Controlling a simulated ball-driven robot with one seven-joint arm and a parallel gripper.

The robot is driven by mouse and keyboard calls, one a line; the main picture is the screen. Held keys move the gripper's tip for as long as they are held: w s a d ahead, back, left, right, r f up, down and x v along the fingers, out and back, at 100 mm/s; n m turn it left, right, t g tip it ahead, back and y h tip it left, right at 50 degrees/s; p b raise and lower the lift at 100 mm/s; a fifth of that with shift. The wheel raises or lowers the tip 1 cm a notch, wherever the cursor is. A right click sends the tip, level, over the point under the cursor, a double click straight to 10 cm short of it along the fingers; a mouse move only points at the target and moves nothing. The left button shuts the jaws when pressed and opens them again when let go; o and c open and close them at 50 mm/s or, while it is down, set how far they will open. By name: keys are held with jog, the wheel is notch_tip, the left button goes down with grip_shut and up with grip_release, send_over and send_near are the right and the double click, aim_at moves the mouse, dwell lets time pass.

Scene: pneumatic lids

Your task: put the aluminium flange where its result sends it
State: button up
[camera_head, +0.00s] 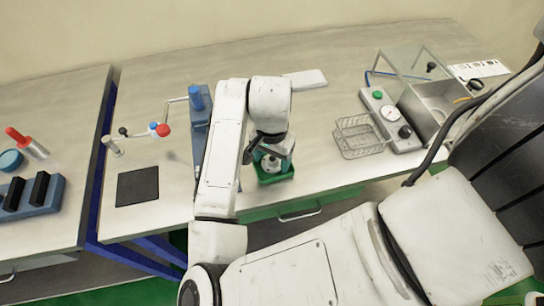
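A small grey round part, apparently the aluminium flange (271,163), sits in or just over a green tray (277,180) near the bench's front edge. My gripper (268,153) points down right over this part. My arm and the gripper body hide much of the part and the back of the tray. I cannot tell whether the fingers touch the part or stand apart from it. On the right stands a test station with a gauge (390,113), a green button (377,95) and a metal chamber (435,103) under a clear raised lid (410,62).
A wire basket (359,136) stands right of the green tray. A black mat (137,186), a jointed stand with red and blue balls (160,129) and a blue fixture (199,105) lie left. A white sheet (305,79) lies behind. The left bench holds a blue rack (50,190).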

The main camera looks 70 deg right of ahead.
aim_at(272, 159)
jog(key=shift+r, duration=0.1)
notch_tip(272, 159, up, 12)
jog(key=p, duration=0.1)
dwell(0.5)
dwell(0.6)
